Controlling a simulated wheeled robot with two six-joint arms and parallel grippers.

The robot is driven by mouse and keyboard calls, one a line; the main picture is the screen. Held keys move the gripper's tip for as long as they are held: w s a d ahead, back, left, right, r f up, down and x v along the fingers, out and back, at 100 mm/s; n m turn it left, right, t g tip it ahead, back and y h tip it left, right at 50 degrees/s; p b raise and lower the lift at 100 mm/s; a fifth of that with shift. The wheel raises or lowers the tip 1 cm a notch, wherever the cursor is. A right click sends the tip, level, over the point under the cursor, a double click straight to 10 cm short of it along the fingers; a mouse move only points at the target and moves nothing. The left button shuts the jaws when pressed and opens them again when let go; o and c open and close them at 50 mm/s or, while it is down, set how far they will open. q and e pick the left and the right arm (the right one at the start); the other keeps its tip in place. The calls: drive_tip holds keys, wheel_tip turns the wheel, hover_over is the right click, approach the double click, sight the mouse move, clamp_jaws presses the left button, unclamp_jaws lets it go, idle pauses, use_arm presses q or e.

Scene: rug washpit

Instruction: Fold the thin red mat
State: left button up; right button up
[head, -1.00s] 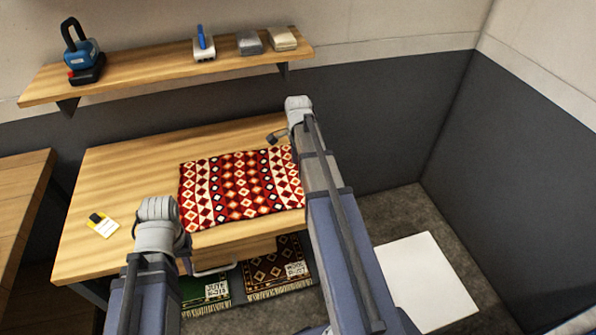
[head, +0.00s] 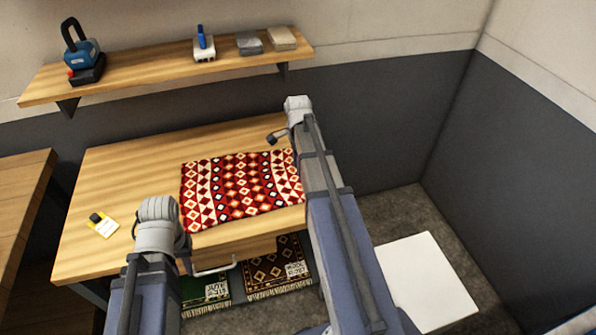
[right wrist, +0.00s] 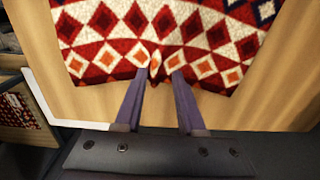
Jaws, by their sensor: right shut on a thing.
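The thin red mat (head: 238,188), with a cream, black and orange diamond pattern, lies open on the wooden table (head: 120,180). Its right edge runs behind my right arm in the head view. In the right wrist view my right gripper (right wrist: 157,73) is shut on the near edge of the mat (right wrist: 190,30), which is bunched into a small pucker between the fingertips.
A yellow and white card-like item with a black part (head: 102,225) lies at the table's left. A shelf (head: 140,77) above holds a blue tool (head: 82,55) and several small items. Patterned rugs (head: 275,268) lie below the table. A white panel (head: 427,280) lies on the floor at right.

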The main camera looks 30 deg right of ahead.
clamp_jaws()
drive_tip(key=shift+a+r+p, duration=0.2)
drive_tip(key=shift+r+p, duration=0.2)
drive_tip(key=shift+p, duration=0.05)
drive_tip(key=w+a+r+p, duration=0.4)
drive_tip(key=a+r+p, duration=1)
drive_tip(key=a, duration=0.2)
drive_tip(key=w+a+f+b, duration=0.1)
drive_tip(key=a+f+b, duration=0.3)
drive_tip(key=a, duration=0.1)
drive_tip(key=w+a+f+b, duration=0.1)
drive_tip(key=a+f+b, duration=0.3)
drive_tip(key=a, duration=0.2)
drive_tip(key=w+a+f+b, duration=0.2)
drive_tip(key=a+f+b, duration=0.2)
drive_tip(key=a, duration=0.1)
drive_tip(key=shift+w+a+f+b, duration=0.1)
drive_tip(key=shift+a+f+b, duration=0.25)
drive_tip(key=shift+a, duration=0.05)
drive_tip(key=shift+a+f+b, duration=0.3)
drive_tip(key=shift+a+b, duration=0.05)
drive_tip(key=shift+a, duration=0.1)
